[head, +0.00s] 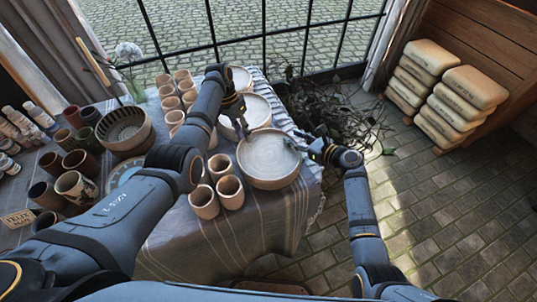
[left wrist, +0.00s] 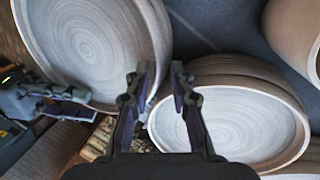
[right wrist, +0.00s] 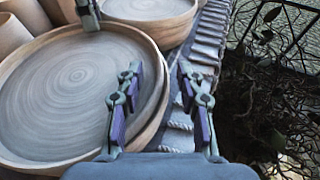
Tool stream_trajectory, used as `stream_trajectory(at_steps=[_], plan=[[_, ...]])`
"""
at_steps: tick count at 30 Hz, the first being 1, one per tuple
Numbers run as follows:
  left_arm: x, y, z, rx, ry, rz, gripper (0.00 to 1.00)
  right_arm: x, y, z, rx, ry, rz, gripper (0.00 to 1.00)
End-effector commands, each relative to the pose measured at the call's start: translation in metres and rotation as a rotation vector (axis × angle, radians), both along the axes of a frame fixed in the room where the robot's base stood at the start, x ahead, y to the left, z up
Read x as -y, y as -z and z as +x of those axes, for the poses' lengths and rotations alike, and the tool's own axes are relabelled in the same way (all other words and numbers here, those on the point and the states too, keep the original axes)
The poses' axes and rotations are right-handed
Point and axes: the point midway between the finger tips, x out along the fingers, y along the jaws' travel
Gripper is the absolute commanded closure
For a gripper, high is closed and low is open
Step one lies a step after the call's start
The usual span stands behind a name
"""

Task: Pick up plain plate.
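Three plain, pale clay plates with raised rims stand in a row on the cloth. The nearest plain plate (head: 268,172) is the largest in the head view. Behind it are a middle plate (head: 257,109) and a far plate (head: 241,77). My left gripper (left wrist: 160,75) is open above the gap between the nearest plate (left wrist: 85,45) and the middle plate (left wrist: 235,125), with nothing held. My right gripper (right wrist: 160,73) is open at the right rim of the nearest plate (right wrist: 65,95), its fingers on either side of the rim. Whether they touch it is unclear.
Several clay cups stand in front of the plates (head: 230,192) and behind my left arm. A woven bowl (head: 124,128), dark cups and paint bottles fill the table's left side. A plant (head: 335,115) stands beyond the table's right edge. Stacked bags (head: 460,100) lie at far right.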

Motion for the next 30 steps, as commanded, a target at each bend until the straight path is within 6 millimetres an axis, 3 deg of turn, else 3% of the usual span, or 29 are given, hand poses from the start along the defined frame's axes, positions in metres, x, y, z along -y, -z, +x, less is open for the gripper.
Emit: stream_trajectory(at_steps=[11,16,19,30], plan=[[0.0012,0.0052,-0.0007,0.000,0.000,0.001,0.78,-0.0038,0.0018,0.0030,-0.001,0.000,-0.001,0.62],[0.0011,0.0050,-0.0007,0.000,0.000,0.001,1.00,-0.0038,0.0018,0.0030,-0.001,0.000,-0.001,0.86],[0.0010,0.0051,-0.0006,0.000,0.000,0.001,1.00,-0.0037,0.0019,0.0029,-0.001,0.000,-0.001,0.99],[0.0005,0.0048,-0.0002,0.002,-0.002,0.001,1.00,-0.0039,0.0027,0.0020,-0.003,-0.003,0.000,1.00]])
